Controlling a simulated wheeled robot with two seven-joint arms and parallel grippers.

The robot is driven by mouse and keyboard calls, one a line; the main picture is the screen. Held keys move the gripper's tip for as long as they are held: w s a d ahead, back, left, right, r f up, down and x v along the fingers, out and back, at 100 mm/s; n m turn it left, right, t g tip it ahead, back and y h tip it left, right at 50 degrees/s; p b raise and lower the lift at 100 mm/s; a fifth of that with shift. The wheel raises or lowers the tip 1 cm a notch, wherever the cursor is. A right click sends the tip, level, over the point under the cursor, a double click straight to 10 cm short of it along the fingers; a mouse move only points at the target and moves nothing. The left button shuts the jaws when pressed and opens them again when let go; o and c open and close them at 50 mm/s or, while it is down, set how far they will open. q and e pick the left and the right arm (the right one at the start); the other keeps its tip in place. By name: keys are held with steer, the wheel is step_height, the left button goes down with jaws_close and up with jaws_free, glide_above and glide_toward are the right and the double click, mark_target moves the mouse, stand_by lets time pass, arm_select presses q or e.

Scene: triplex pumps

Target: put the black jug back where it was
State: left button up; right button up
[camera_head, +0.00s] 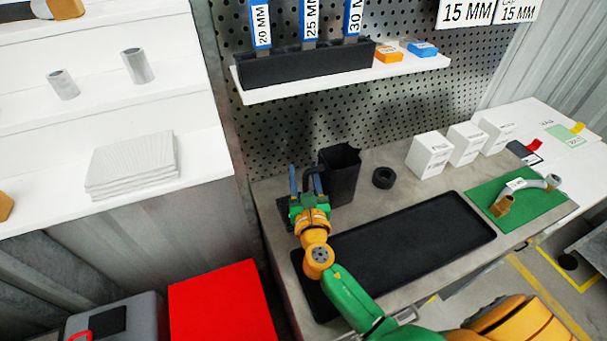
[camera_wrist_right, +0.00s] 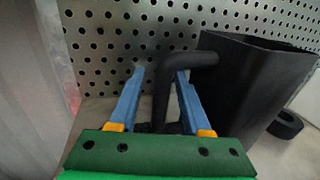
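The black jug (camera_head: 342,178) stands on the grey bench at the left, close to the perforated back panel. In the right wrist view the jug (camera_wrist_right: 252,85) is at the right and looks upright, with its curved handle (camera_wrist_right: 163,90) toward my right gripper. My right gripper (camera_head: 305,180) is at the jug's handle side. Its two blue fingers (camera_wrist_right: 160,90) are apart, one on each side of the handle, with gaps visible between fingers and handle. A dark flat pad (camera_head: 284,210) shows partly beside the gripper. My left gripper is not in view.
A black ring (camera_head: 383,178) lies right of the jug. A long black tray (camera_head: 415,245) fills the bench front. White boxes (camera_head: 430,153) stand at the back. A white shelf (camera_head: 340,78) with a black holder hangs above. A green mat (camera_head: 530,205) bears a pipe.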

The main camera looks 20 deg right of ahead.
steer(key=shift+r, duration=0.15)
steer(key=b+v, duration=0.1)
steer(key=v, duration=1)
steer(key=shift+s+b, duration=0.15)
steer(key=shift+b, duration=0.15)
steer(key=shift+s+a, duration=0.15)
steer(key=shift+s, duration=0.2)
